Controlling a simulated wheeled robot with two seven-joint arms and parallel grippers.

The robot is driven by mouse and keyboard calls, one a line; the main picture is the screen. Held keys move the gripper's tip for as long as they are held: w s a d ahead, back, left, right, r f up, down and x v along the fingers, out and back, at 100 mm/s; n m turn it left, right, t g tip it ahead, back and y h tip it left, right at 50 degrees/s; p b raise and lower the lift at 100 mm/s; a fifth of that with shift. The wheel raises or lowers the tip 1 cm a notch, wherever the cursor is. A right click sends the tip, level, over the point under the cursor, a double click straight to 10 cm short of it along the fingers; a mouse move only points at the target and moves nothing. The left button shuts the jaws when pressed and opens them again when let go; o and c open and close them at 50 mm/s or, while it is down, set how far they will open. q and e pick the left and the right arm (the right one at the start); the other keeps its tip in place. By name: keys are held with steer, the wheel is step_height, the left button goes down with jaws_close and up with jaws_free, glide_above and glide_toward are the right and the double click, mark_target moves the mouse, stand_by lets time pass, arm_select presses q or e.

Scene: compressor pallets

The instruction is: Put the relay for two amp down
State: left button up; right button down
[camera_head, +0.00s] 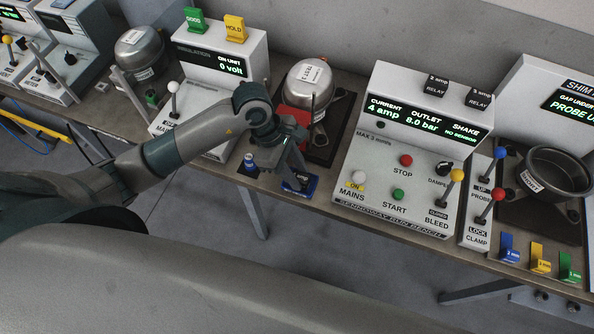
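My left gripper (290,165) points down at the front edge of the bench, left of the run bench panel. A blue block (301,185) with pale marking shows just under its fingers. I cannot tell whether the fingers hold it, or whether it is a relay. Two dark tabs marked RELAY stand on top of the run bench panel, a left relay tab (437,86) and a right relay tab (479,98). Their small amp numbers are hard to read. The panel (376,149) shows 4 amp and 8.0 bar. My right gripper is not in view.
A silver compressor (309,83) stands behind my gripper beside a red part (293,117). A small blue item (249,163) sits to the left. The insulation tester (208,67) carries green and yellow tabs. Coloured tabs and a dark pot (559,172) are at right.

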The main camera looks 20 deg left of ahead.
arm_select(q)
steer(key=shift+r, duration=0.1)
steer(key=shift+r, duration=0.2)
steer(key=b+v, duration=0.4)
steer(key=v, duration=0.7)
steer(key=shift+r, duration=0.4)
steer(key=shift+a, duration=0.1)
